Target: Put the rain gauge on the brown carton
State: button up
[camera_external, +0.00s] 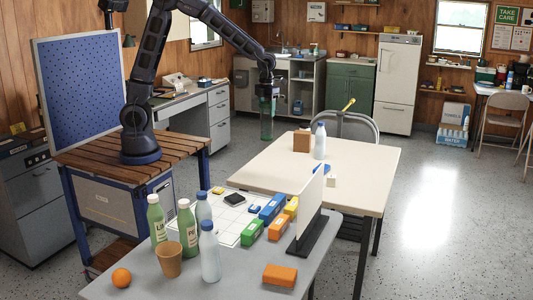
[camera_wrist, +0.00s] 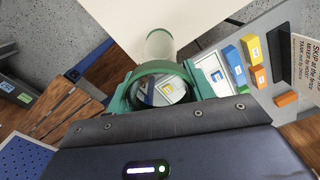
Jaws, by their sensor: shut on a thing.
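The rain gauge (camera_external: 267,122) is a clear tube with a green rim. It hangs upright from my gripper (camera_external: 268,92), above the floor just beyond the far left edge of the cream table. In the wrist view my gripper (camera_wrist: 160,100) is shut on the gauge (camera_wrist: 128,98), and I look into its round green rim. The brown carton (camera_external: 301,141) is a small box standing on the cream table, to the right of the gauge in the picture. I cannot make it out in the wrist view.
A white bottle with a blue cap (camera_external: 320,142) stands close beside the carton on the cream table (camera_external: 365,165). Small blue and pale items lie near the upright board (camera_external: 310,205). The grey front table (camera_external: 225,285) holds bottles, a cup, an orange and coloured boxes. A folding chair (camera_external: 360,128) stands behind.

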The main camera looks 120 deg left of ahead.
jog(key=shift+r, duration=0.55)
jog(key=shift+w+a+r, duration=0.1)
jog(key=shift+r, duration=0.05)
jog(key=w+a+r+n, duration=0.1)
jog(key=w+a+r, duration=0.2)
jog(key=a, duration=0.6)
jog(key=w+a+r+n, duration=0.1)
jog(key=w+a+r, duration=0.2)
jog(key=a, duration=0.7)
jog(key=s+a+r+n, duration=0.1)
jog(key=a+r, duration=0.1)
jog(key=a, duration=0.7)
jog(key=s+a+r+n, duration=0.1)
jog(key=a+r+n, duration=0.15)
jog(key=a, duration=0.75)
notch_tip(320, 180, down, 19)
jog(key=shift+f+m, duration=0.2)
jog(key=shift+m, duration=0.25)
jog(key=shift+s+d, duration=0.1)
jog(key=o, duration=1.2)
jog(key=shift+f, duration=0.15)
